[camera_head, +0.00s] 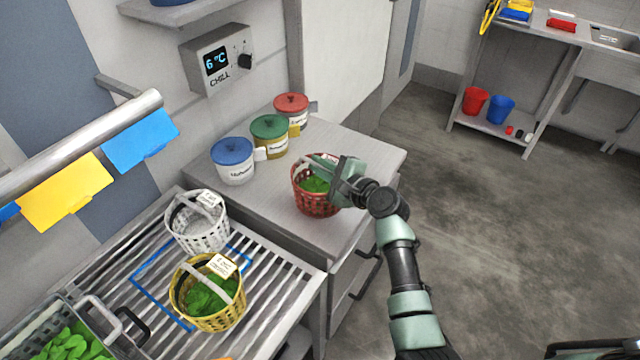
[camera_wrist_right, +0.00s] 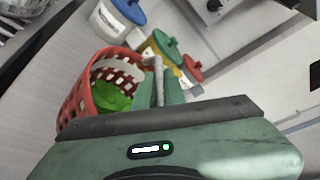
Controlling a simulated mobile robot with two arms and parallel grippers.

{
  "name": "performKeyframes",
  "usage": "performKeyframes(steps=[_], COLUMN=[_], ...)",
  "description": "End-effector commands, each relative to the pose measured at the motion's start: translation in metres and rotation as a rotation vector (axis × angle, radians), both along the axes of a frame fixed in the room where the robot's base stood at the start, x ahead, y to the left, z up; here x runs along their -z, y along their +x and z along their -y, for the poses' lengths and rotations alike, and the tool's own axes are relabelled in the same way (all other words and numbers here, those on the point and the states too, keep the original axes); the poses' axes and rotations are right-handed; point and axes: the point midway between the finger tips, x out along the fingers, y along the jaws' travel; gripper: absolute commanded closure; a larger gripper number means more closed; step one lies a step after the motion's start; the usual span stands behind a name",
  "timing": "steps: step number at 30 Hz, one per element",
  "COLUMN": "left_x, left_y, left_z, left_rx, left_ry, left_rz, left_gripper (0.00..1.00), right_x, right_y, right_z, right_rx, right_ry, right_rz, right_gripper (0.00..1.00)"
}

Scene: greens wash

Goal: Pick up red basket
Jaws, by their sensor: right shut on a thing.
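The red basket (camera_head: 312,204) holds green leaves and is upright at the steel counter top, near its front edge. I cannot tell whether its base touches the counter. My right gripper (camera_head: 332,172) reaches in from the right and is shut on the basket's handle, above the rim. In the right wrist view the red basket (camera_wrist_right: 72,104) shows left of the gripper fingers (camera_wrist_right: 158,88), with leaves inside. Part of the handle is hidden by the fingers. My left gripper is not in view.
A yellow basket (camera_head: 207,322) with leaves and a white basket (camera_head: 202,238) stand on the slatted rack to the left. Blue-, green- and red-lidded pots (camera_head: 235,172) stand behind the red basket. The counter's right part (camera_head: 375,150) is clear. A chill control box (camera_head: 218,60) hangs above.

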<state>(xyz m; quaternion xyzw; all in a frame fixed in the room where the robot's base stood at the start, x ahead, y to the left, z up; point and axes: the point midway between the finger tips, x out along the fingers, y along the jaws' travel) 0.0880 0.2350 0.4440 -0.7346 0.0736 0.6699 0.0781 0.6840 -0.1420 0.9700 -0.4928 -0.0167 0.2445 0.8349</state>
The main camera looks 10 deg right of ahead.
Motion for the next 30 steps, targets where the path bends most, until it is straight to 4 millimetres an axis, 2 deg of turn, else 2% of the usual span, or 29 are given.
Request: performKeyframes(steps=[8, 14, 23, 30], left_x=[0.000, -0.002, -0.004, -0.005], left_y=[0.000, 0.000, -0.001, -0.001], left_z=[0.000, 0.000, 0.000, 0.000], left_rx=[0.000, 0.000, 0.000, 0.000], left_ry=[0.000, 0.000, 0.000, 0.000], left_rz=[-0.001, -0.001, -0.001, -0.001], left_gripper=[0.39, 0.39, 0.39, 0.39], right_x=[-0.003, -0.013, -0.044, -0.077], right_y=[0.000, 0.001, 0.001, 0.001], right_z=[0.000, -0.001, -0.001, 0.000], right_rx=[0.000, -0.001, -0.001, -0.001], right_ry=[0.001, 0.001, 0.001, 0.000], right_rz=[0.001, 0.004, 0.007, 0.009], right_gripper=[1.00, 1.00, 1.00, 1.00])
